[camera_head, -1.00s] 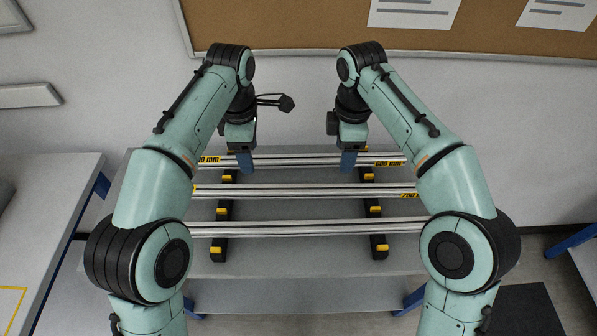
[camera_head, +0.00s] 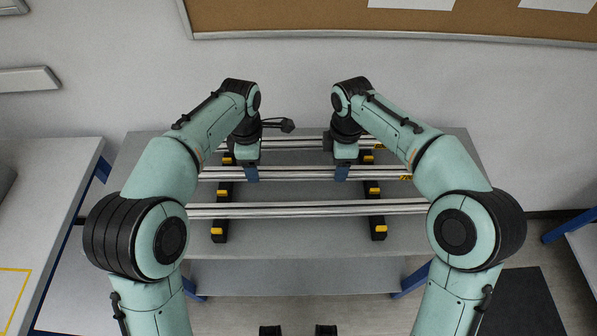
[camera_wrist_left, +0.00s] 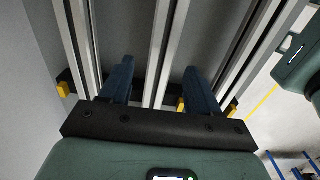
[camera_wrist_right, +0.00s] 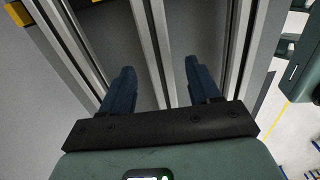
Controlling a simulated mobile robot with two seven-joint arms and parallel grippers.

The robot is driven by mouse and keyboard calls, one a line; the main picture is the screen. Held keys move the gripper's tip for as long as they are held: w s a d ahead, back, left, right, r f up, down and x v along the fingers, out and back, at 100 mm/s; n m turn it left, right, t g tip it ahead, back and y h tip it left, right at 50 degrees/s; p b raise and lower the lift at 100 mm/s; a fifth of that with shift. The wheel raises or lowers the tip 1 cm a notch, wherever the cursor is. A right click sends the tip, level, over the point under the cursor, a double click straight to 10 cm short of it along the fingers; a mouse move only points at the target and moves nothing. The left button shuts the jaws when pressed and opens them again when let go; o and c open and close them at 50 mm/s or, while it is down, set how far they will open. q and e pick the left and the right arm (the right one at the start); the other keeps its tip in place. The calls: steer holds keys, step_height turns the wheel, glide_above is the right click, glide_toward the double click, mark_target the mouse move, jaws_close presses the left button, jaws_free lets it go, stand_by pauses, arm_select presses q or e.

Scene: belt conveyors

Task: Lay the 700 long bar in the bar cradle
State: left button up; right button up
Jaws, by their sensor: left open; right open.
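Three long silver bars lie across two black supports with yellow stops. The middle bar (camera_head: 298,174) has a yellow label at its right, partly hidden by my right arm; an earlier view of that label shows a 7 first, so I take it as the 700 bar. My left gripper (camera_head: 252,174) and right gripper (camera_head: 342,174) are open over this bar, left and right of its middle. In the left wrist view the bar (camera_wrist_left: 158,45) runs between the blue fingers; likewise in the right wrist view (camera_wrist_right: 150,45). I cannot make out a separate bar cradle.
The rear bar (camera_head: 290,143) and front bar (camera_head: 300,210) lie parallel to the middle one. The left black support (camera_head: 221,215) and right black support (camera_head: 375,212) stand on a grey table (camera_head: 300,240). A white wall is behind; another table (camera_head: 45,200) is at left.

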arm_select(q)
steer(key=shift+f, duration=1.45)
arm_select(e)
steer(key=shift+f, duration=1.45)
arm_select(q)
jaws_close()
arm_select(e)
jaws_close()
